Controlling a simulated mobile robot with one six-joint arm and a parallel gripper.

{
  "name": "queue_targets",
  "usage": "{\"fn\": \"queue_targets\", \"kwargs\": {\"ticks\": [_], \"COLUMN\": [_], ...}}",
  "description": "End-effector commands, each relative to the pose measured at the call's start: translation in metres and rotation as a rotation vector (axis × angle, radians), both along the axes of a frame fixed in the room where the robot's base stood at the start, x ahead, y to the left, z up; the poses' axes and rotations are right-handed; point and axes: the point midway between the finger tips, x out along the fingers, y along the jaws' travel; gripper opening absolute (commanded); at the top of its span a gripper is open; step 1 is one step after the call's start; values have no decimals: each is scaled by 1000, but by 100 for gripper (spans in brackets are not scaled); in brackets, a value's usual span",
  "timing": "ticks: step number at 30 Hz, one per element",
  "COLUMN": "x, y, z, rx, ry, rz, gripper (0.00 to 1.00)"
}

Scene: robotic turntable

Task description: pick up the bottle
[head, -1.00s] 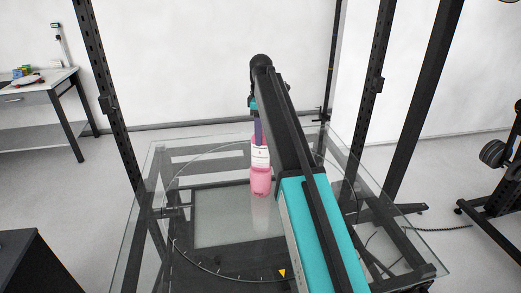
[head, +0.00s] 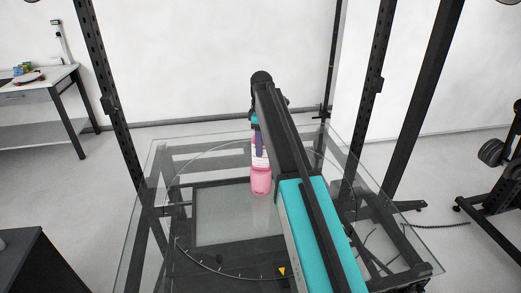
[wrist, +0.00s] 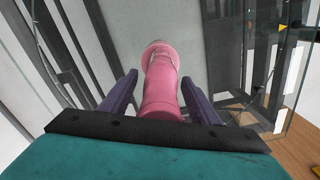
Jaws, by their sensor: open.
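A pink bottle (head: 261,180) with a white label stands upright on the glass turntable (head: 205,165). My gripper (head: 259,143) is at the upper part of the bottle, and my arm hides some of it from the head camera. In the wrist view, the pink bottle (wrist: 161,85) lies between the two purple fingers of my open gripper (wrist: 159,85). A gap shows on the left side, and the right finger is closer to the bottle. I cannot tell whether the right finger touches it.
Dark frame posts (head: 107,95) rise around the glass top. A side table (head: 45,95) with small items stands at the far left, and a dark cabinet (head: 40,265) at the lower left. The glass around the bottle is clear.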

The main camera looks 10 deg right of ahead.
Motion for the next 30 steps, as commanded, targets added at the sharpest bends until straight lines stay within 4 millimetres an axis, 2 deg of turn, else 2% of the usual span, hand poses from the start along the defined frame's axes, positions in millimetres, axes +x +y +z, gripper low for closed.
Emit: {"fn": "queue_targets", "kwargs": {"ticks": [6,8,15,17,30], "x": [0,0,0,0,0], "y": [0,0,-1,-1,-1], "z": [0,0,0,1,6], "rx": [0,0,0,0,0], "ry": [0,0,0,0,-1], "rz": [0,-1,-1,-1,-1], "gripper": [56,47,7,0,0]}}
